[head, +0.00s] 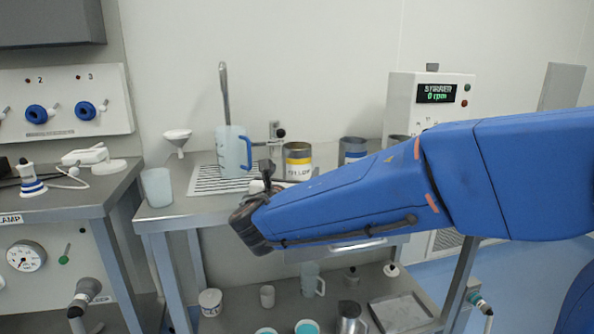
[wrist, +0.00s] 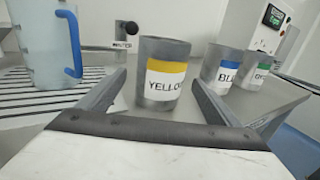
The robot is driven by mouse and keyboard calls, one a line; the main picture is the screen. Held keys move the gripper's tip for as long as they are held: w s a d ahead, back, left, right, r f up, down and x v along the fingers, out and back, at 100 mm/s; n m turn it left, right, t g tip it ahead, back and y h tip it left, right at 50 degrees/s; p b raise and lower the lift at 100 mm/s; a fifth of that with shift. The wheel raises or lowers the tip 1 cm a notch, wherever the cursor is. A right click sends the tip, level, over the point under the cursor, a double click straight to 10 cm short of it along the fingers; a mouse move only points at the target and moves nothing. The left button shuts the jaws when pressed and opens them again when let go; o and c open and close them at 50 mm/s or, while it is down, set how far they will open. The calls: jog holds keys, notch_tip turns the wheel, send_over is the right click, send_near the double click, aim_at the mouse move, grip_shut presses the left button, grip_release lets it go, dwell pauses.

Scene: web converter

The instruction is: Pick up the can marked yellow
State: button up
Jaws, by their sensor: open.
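The can marked yellow (wrist: 163,75) is a grey can with a yellow band and a white label reading "YELLOW". It stands upright on the bench, ahead of my gripper (wrist: 158,95) in the wrist view. The two fingers are open, one toward each side of the can, and nothing is held. In the head view the can (head: 297,160) stands behind my blue arm, which hides its lower part. My gripper's fingertips are hard to make out in the head view.
A blue-banded can (wrist: 223,70) and a green-banded can (wrist: 257,74) stand to the right. A pale jug with a blue handle (head: 232,152) stands on a ribbed drainer (head: 205,182) at left. A beaker (head: 157,187) stands at the bench's left end. A stirrer box (head: 430,105) is behind.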

jog(key=w, duration=0.2)
jog(key=w+d, duration=0.1)
jog(key=w, duration=0.2)
jog(key=shift+s, duration=0.1)
jog(key=c, duration=1.5)
